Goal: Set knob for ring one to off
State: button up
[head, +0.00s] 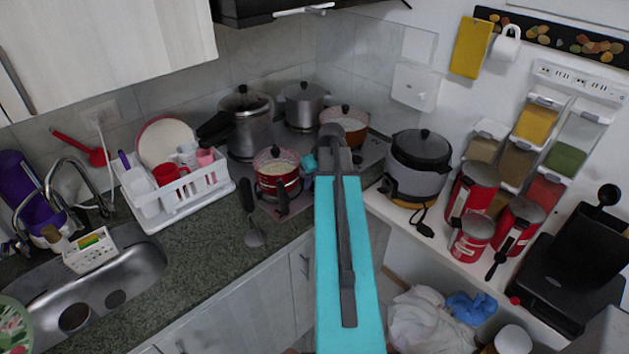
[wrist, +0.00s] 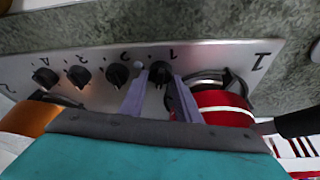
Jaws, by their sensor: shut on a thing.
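The knob for ring one (wrist: 160,72) is a black round knob at the right end of a row on the silver stove panel (wrist: 215,58) in the wrist view. A mark like a "1" is printed beside it. My gripper (wrist: 159,80) has its two pale purple fingers on either side of this knob, shut on it. The knob's exact pointer angle is too small to read. In the head view my teal arm hides the knobs and the fingers; the stove (head: 370,158) shows behind it.
More black knobs, including one just left (wrist: 117,75), share the panel. A red pot (head: 277,175) stands on the near burner, close to my gripper; it also shows in the wrist view (wrist: 222,106). Other pots fill the stove's back. A cooker (head: 418,165) stands to the right.

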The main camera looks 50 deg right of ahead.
jog(key=shift+d+f+n+y+b, duration=0.15)
jog(key=shift+n+y+b, duration=0.15)
jog(key=shift+n+b, duration=0.45)
jog(key=shift+n, duration=0.65)
jog(key=o, duration=1)
jog(key=shift+r, duration=0.25)
jog(key=shift+s+b+v, duration=0.2)
jog(key=shift+b+v, duration=1.55)
jog(key=shift+v, duration=5.05)
